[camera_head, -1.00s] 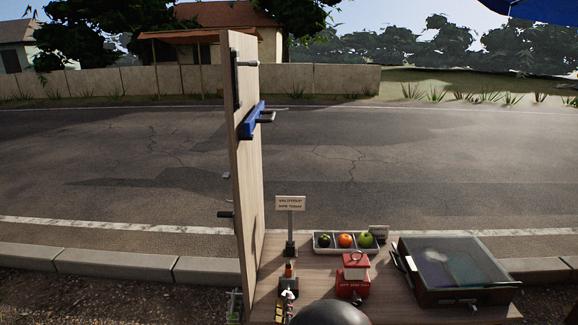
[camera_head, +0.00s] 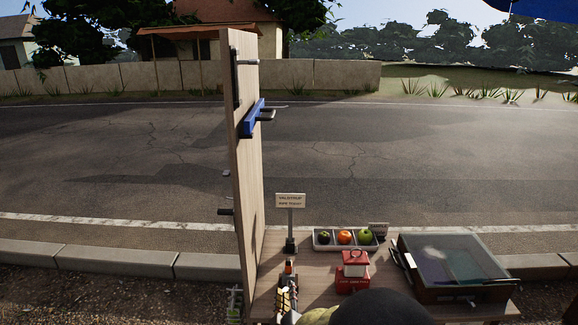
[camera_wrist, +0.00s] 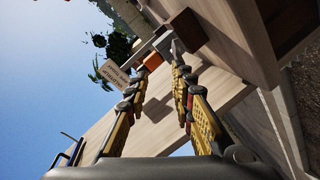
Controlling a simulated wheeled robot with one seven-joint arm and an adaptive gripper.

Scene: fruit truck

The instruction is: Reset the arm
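My gripper (camera_head: 288,284) shows low in the head view, over the near left part of the wooden counter (camera_head: 330,276), just right of the upright wooden board (camera_head: 244,170). Beyond the fingertips, the wrist view shows the small sign (camera_wrist: 118,75) and wooden surfaces, strongly tilted. My dark arm parts cover the bottom middle of the head view.
A red box (camera_head: 352,272) stands right of my gripper. A divided tray (camera_head: 333,247) holds three fruits behind it. A glass-topped case (camera_head: 452,265) fills the counter's right side. The sign (camera_head: 290,222) stands behind my gripper. A blue bracket (camera_head: 252,118) sticks out from the board.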

